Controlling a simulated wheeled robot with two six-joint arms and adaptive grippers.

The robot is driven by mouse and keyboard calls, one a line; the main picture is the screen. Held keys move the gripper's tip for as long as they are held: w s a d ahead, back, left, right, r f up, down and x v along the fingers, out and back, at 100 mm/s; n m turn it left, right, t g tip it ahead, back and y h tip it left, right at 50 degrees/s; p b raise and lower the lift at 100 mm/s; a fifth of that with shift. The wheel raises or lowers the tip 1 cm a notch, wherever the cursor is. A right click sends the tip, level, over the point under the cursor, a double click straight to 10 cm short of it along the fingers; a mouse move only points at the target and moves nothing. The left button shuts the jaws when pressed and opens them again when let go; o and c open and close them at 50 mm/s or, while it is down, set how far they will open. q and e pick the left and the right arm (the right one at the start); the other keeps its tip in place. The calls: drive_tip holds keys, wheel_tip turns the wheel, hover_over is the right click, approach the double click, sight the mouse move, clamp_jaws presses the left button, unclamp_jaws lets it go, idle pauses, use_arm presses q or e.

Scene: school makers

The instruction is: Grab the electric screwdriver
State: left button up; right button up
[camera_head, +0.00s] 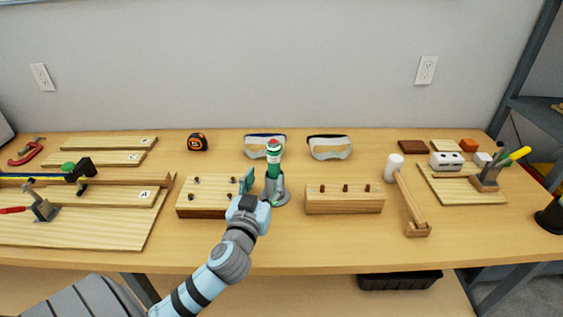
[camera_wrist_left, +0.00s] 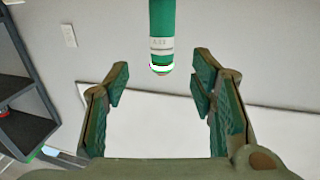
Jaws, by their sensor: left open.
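The electric screwdriver (camera_head: 274,154) is green with a pale label band and a red top. It stands upright in a grey stand (camera_head: 277,192) near the middle of the table. My left gripper (camera_head: 262,184) is open, at the near side of the screwdriver and stand. In the left wrist view, the screwdriver's green body (camera_wrist_left: 161,28) comes down from the top edge, its end in line with the gap between the open fingers (camera_wrist_left: 158,85). No finger visibly touches it. My right gripper is not in view.
A wooden block with screws (camera_head: 206,196) is close on the left, a pegged block (camera_head: 344,199) on the right. Safety goggles (camera_head: 329,147) lie behind. A mallet (camera_head: 409,197) and a tool board (camera_head: 465,188) are farther right. The table's front middle is clear.

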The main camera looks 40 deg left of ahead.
sight(272, 160)
use_arm(q)
drive_tip(key=w+a, duration=0.1)
drive_tip(key=w, duration=0.1)
drive_tip(key=w+a, duration=0.2)
drive_tip(key=shift+a+r, duration=0.1)
drive_tip(key=shift+r, duration=0.05)
drive_tip(key=x, duration=0.4)
drive_tip(key=d+x, duration=0.1)
drive_tip(key=x, duration=0.1)
drive_tip(key=shift+w+f, duration=0.2)
drive_tip(key=shift+f, duration=0.1)
drive_tip(key=shift+s, duration=0.1)
clamp_jaws()
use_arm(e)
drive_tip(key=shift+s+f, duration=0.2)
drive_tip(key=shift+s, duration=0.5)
